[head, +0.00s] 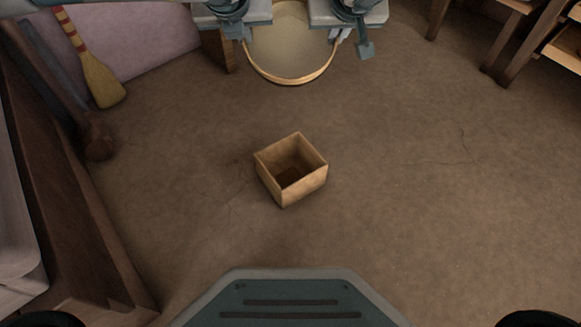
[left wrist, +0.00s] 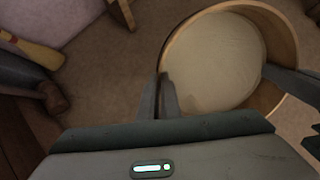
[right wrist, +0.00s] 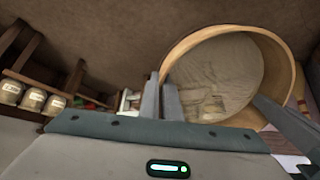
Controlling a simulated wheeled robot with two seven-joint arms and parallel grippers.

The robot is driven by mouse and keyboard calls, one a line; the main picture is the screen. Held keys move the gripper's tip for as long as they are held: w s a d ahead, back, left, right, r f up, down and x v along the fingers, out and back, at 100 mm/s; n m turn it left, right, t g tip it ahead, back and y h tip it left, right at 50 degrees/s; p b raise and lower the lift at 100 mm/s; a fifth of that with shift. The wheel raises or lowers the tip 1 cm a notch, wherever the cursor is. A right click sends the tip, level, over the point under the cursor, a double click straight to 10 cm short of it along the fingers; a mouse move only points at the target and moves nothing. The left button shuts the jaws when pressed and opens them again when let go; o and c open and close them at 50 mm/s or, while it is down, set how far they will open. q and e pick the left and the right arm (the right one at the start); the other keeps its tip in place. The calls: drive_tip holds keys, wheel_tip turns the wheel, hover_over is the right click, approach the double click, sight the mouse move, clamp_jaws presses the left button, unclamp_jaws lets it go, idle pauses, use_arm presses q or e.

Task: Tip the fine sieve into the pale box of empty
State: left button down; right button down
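The fine sieve (head: 290,56) is a round wooden hoop with a pale mesh, held up at the top of the head view. It also shows in the left wrist view (left wrist: 215,62) and the right wrist view (right wrist: 215,78). My left gripper (head: 243,32) is shut on its left rim, my right gripper (head: 336,34) on its right rim. I cannot tell whether anything lies on the mesh. The pale box (head: 304,190) is square, open-topped and upright on the floor, nearer me than the sieve. Its bottom looks dark brown; the sieve is not over it.
A broom (head: 100,78) leans at the pale wall at left. Dark wooden furniture (head: 75,210) stands along the left side. Wooden shelves (head: 565,50) stand at the far right, and jars (right wrist: 32,100) show in the right wrist view. The floor around the box is clear.

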use_arm(q)
drive_tip(key=shift+w+a+f, duration=0.25)
drive_tip(key=shift+a+f, duration=0.1)
drive_tip(key=shift+a, duration=0.05)
use_arm(e)
drive_tip(key=shift+w+d+f+g, duration=0.15)
drive_tip(key=shift+d+f+g, duration=0.15)
drive_tip(key=shift+f, duration=0.15)
